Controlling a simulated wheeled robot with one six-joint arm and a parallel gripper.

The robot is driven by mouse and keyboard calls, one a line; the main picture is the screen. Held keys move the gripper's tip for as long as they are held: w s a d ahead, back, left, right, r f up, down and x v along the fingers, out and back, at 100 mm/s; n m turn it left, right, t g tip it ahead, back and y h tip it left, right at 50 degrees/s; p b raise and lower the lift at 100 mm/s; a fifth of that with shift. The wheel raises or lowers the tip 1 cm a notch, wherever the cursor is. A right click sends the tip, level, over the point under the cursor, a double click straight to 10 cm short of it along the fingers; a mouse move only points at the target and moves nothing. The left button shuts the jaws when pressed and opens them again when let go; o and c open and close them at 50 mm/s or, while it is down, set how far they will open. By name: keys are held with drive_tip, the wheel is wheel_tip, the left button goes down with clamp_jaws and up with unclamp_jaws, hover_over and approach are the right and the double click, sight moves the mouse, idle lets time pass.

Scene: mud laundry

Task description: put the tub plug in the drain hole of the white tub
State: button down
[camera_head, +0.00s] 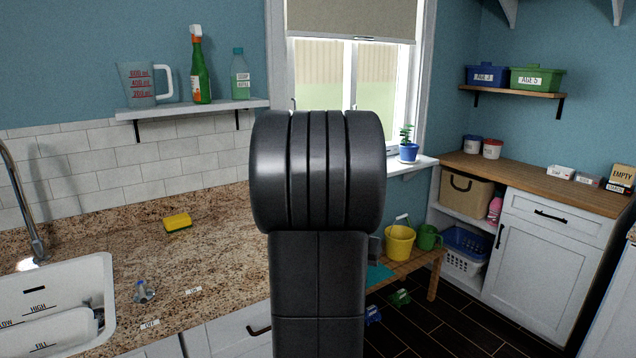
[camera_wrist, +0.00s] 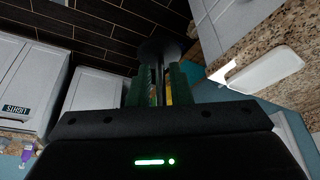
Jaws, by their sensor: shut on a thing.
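The white tub (camera_head: 108,292) is set in the granite counter at the lower left of the head view, with HIGH, LOW and FILL marks inside. A small dark slot shows in its wall; I cannot make out the drain hole. In the wrist view my gripper (camera_wrist: 156,80) has green fingers shut on a dark plug (camera_wrist: 160,48), whose round disc sticks out beyond the fingertips. I take it to be the tub plug. A white rounded piece (camera_wrist: 262,70) lies by the granite there; I cannot tell if it is the tub. My gripper is hidden in the head view.
My dark arm blocks the middle of the head view. A tap (camera_head: 30,225) rises behind the tub. A yellow sponge (camera_head: 177,222) and a small bluish item (camera_head: 142,292) are on the counter (camera_head: 215,265). A low bench (camera_head: 410,262) holds a yellow bucket (camera_head: 399,241).

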drive_tip(key=w+a+f+n+y, duration=0.1)
drive_tip(key=a+f, duration=0.3)
drive_tip(key=f, duration=0.5)
drive_tip(key=w+a+f+n, duration=0.1)
drive_tip(key=a+f+n, duration=0.2)
drive_tip(key=f, duration=0.7)
drive_tip(key=shift+w+a+f+n+t+y, duration=0.3)
drive_tip(key=shift+a+y, duration=0.1)
drive_tip(key=shift+a, duration=0.8)
drive_tip(key=shift+r, duration=0.1)
